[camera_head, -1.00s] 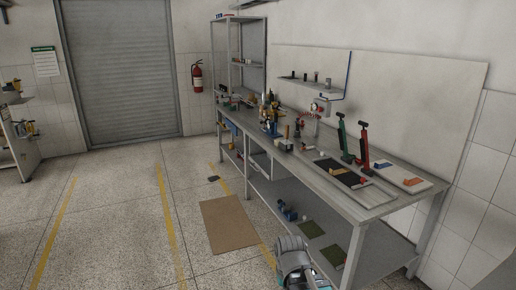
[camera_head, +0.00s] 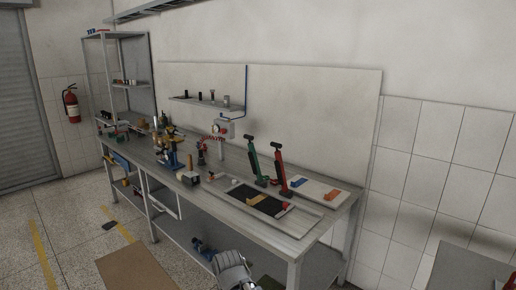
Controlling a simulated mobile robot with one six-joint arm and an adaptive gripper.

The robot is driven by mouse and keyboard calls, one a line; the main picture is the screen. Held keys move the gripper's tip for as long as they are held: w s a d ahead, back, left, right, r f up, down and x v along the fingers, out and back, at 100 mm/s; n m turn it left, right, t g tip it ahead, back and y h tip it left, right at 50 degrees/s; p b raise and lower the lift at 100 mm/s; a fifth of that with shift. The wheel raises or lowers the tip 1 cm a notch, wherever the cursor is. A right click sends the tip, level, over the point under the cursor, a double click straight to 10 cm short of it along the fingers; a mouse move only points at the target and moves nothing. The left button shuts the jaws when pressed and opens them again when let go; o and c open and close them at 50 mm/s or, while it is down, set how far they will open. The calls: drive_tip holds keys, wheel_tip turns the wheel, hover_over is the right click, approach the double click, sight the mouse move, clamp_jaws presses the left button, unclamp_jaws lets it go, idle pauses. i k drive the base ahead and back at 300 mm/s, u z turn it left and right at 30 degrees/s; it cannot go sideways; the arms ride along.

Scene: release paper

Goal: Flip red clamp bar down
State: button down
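The red clamp bar (camera_head: 279,169) stands nearly upright, tilted a little, at the back of a flat tray (camera_head: 303,229) on the workbench. A similar green bar (camera_head: 254,161) stands tilted just left of it. A dark panel with a tan patch (camera_head: 256,200) lies on the tray in front of both bars. My gripper (camera_head: 232,262) is at the bottom of the picture, in front of the bench and well apart from the red bar. Its fingers are not clear, so I cannot tell whether it is open or shut.
The workbench (camera_head: 222,204) runs along the wall, with tools crowding its left part. A white board (camera_head: 323,187) with blue and orange pieces lies right of the red bar. A lower shelf (camera_head: 181,229) is under the bench. A grey surface (camera_head: 470,270) shows at lower right.

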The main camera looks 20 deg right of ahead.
sight(280, 171)
drive_tip(key=z, duration=0.2)
drive_tip(key=i, duration=1.3)
drive_tip(key=z, duration=0.25)
